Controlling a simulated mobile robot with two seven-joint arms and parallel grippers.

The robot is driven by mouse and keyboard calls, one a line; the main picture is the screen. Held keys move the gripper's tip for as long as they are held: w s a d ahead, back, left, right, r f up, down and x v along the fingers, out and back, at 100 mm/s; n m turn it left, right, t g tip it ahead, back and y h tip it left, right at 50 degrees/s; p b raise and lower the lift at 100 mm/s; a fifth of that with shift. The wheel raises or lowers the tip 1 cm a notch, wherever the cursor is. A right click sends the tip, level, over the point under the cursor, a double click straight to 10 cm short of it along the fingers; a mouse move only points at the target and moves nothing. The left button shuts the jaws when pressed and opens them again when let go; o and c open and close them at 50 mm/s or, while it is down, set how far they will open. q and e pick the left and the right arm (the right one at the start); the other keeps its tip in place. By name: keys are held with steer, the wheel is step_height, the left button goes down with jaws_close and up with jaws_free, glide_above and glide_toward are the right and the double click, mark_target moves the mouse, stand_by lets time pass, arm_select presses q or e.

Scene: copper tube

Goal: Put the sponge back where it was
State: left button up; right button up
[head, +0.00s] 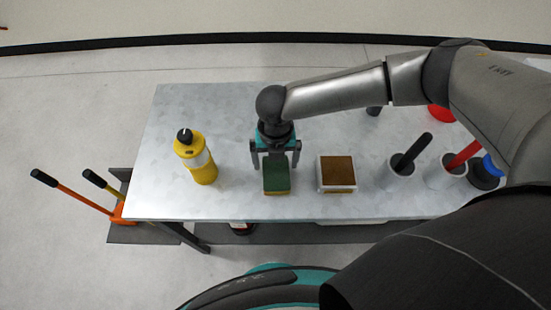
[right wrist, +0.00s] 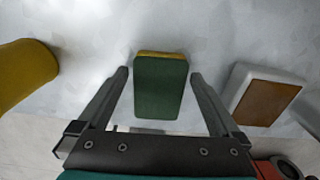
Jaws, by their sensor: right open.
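The sponge (head: 276,178) has a green top and a yellow underside and lies on the metal table (head: 330,205) near its front edge. It also shows in the right wrist view (right wrist: 159,88), between the fingers. My right gripper (head: 275,166) is open, with a finger on each side of the sponge and a visible gap to it in the right wrist view (right wrist: 158,74). How far the fingertips are above the table is hard to tell. My left gripper is not in view.
A yellow bottle (head: 199,160) stands left of the sponge. A white box with a brown top (head: 337,173) is just to its right. White cups (head: 400,165) with black and red handles stand further right. The table between bottle and sponge is clear.

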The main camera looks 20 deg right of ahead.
mark_target(277, 163)
steer(key=shift+f+b, duration=0.2)
steer(key=shift+b, duration=0.2)
steer(key=shift+r, duration=0.25)
step_height(277, 163, up, 15)
steer(key=p, duration=0.4)
steer(key=shift+d, duration=0.25)
steer(key=shift+f, duration=0.1)
